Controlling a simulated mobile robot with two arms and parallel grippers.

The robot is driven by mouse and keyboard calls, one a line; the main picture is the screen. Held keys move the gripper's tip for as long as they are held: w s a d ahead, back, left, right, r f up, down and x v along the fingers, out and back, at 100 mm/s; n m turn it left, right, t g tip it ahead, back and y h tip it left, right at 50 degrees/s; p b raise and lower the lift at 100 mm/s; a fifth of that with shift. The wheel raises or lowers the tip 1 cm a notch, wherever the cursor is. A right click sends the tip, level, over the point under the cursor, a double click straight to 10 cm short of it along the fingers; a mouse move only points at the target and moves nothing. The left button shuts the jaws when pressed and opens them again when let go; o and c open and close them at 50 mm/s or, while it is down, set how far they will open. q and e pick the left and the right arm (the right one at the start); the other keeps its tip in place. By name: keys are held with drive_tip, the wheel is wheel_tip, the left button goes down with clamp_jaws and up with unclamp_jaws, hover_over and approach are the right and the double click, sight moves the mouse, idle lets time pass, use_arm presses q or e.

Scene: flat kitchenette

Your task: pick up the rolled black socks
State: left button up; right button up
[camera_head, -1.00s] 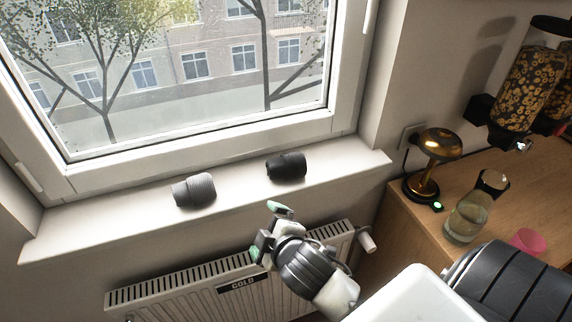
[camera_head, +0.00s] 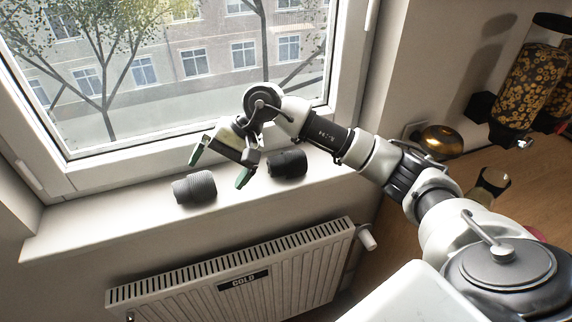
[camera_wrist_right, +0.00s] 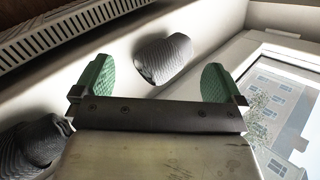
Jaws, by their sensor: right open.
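The rolled black socks (camera_head: 287,165) lie on the white windowsill, right of a rolled grey pair (camera_head: 194,188). My right gripper (camera_head: 219,167) is open and empty above the sill, between the two rolls and nearer the window. In the right wrist view the grey socks (camera_wrist_right: 163,58) show beyond the gap between the green fingertips (camera_wrist_right: 156,82), apart from them. The black socks (camera_wrist_right: 32,148) show at the lower left there, outside the fingers and partly cut off by the frame edge. My left gripper is not in view.
The window (camera_head: 160,75) stands close behind the sill (camera_head: 90,225). A radiator (camera_head: 300,268) is mounted below it. The sill's left end is free.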

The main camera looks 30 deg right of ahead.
sight(285, 153)
drive_tip(key=d+r+h, duration=0.1)
drive_tip(key=d+h, duration=0.1)
drive_tip(key=d, duration=0.3)
drive_tip(key=d+r+n+h, duration=0.1)
drive_tip(key=d+h, duration=0.2)
drive_tip(key=d, duration=0.2)
drive_tip(key=w+d+r+n+g+h, duration=0.1)
drive_tip(key=d+h, duration=0.1)
drive_tip(key=d, duration=0.3)
drive_tip(key=shift+d+r+h, duration=0.2)
drive_tip(key=shift+r+h, duration=0.1)
drive_tip(key=shift+r, duration=0.05)
drive_tip(key=shift+s+d+f, duration=0.1)
drive_tip(key=shift+d+f, duration=0.05)
drive_tip(key=shift+d, duration=0.2)
wheel_tip(285, 153, down, 5)
drive_tip(key=shift+r+p, duration=0.2)
drive_tip(key=shift+p, duration=0.4)
drive_tip(key=shift+f+p, duration=0.4)
drive_tip(key=shift+f, duration=0.1)
drive_tip(key=f, duration=0.1)
drive_tip(key=f+p, duration=0.1)
drive_tip(key=f, duration=0.1)
drive_tip(key=shift+s+f+p, duration=0.2)
drive_tip(key=shift+f+p, duration=0.1)
drive_tip(key=shift+d+f, duration=0.1)
drive_tip(key=shift+f, duration=0.35)
drive_tip(key=shift+c, duration=0.2)
